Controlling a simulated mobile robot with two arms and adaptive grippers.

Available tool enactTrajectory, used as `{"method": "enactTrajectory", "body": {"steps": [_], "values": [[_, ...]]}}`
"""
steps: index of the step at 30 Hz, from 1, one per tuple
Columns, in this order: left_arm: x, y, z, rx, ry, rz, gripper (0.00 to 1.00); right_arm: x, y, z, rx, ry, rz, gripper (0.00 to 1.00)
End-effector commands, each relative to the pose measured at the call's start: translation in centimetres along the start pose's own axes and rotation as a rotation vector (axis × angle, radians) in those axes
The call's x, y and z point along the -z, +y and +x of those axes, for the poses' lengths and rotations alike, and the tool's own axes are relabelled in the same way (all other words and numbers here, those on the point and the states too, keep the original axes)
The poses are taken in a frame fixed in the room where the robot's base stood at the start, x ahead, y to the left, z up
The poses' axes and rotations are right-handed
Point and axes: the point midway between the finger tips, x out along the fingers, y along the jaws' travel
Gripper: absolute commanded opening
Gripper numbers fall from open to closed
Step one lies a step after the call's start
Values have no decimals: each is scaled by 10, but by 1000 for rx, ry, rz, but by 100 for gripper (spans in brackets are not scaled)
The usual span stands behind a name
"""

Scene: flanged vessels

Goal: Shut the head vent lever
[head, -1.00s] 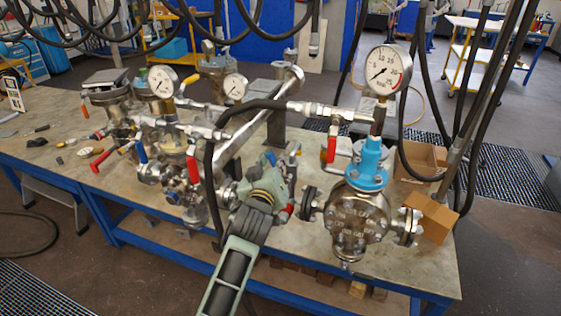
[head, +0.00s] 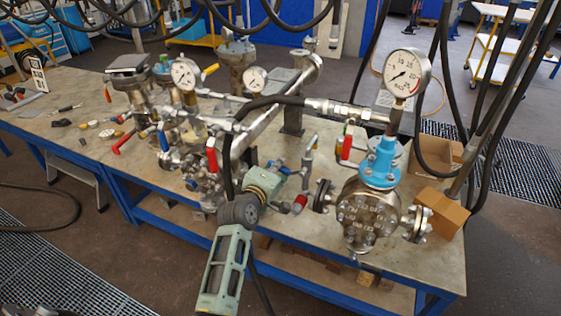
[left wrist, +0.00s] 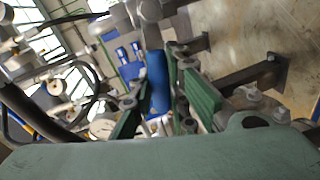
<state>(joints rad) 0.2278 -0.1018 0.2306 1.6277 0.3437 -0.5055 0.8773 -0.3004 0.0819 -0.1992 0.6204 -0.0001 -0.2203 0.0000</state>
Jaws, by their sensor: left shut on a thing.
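My left gripper (left wrist: 160,105) shows in the left wrist view with its two green fingers on either side of a blue lever handle (left wrist: 157,80), and it is shut on it. In the head view my left gripper (head: 283,178) is among the fittings left of the flanged vessel (head: 366,217); its fingertips and the grip are too small to make out. I cannot tell from the pictures which lever is the head vent. My right gripper is not in view.
A pressure gauge (head: 407,73) stands above the vessel. A black hose (head: 227,150) hangs close behind my left arm. Another red lever (head: 211,155) stands to its left. A cardboard box (head: 442,212) lies right of the vessel.

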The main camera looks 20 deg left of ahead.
Motion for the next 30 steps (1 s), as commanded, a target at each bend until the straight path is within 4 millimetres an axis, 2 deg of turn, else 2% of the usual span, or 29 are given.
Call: {"method": "enactTrajectory", "body": {"steps": [12,29,30], "values": [[0,-12,3,-2,-35,-188,0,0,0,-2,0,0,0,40],[-1,-15,3,-1,-41,-216,0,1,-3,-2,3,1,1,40],[-1,-15,3,-1,-42,-216,17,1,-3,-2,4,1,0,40]]}}
